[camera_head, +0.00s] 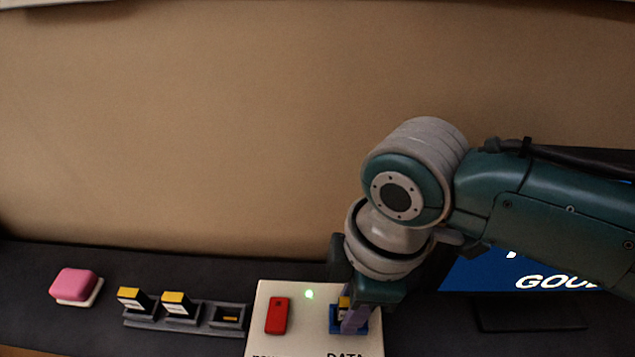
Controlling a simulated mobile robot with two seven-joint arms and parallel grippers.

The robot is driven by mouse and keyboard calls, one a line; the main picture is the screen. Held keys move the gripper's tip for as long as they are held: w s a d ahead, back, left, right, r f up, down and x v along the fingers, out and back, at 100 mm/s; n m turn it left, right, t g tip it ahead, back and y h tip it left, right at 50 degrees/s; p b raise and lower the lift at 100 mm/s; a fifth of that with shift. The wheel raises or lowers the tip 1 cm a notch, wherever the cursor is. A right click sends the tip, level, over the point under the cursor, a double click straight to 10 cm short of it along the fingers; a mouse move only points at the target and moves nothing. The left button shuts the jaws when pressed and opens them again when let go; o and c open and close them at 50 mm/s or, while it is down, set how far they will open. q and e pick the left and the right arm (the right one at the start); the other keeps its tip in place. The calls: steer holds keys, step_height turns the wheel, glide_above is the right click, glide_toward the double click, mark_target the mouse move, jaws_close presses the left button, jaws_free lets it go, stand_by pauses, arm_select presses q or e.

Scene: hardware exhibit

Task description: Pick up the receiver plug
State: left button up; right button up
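A plug with a yellow part (343,303) stands at the blue socket (335,327) above the word DATA on the white box (262,340). Two similar yellow-topped plugs (133,299) and (177,304) stand tilted in a dark rack (204,328). The rack's right slot (230,317) holds no standing plug. No label here shows which plug is the receiver plug. My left gripper is out of view.
A red piece (277,315) and a lit green light (309,294) are on the white box. A pink block (75,283) on a pale base lies at the far left. A blue screen (500,272) stands at the right, partly behind my arm. A brown wall rises behind.

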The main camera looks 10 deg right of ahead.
jaws_close()
stand_by(0.3)
steer(key=shift+r, duration=0.1)
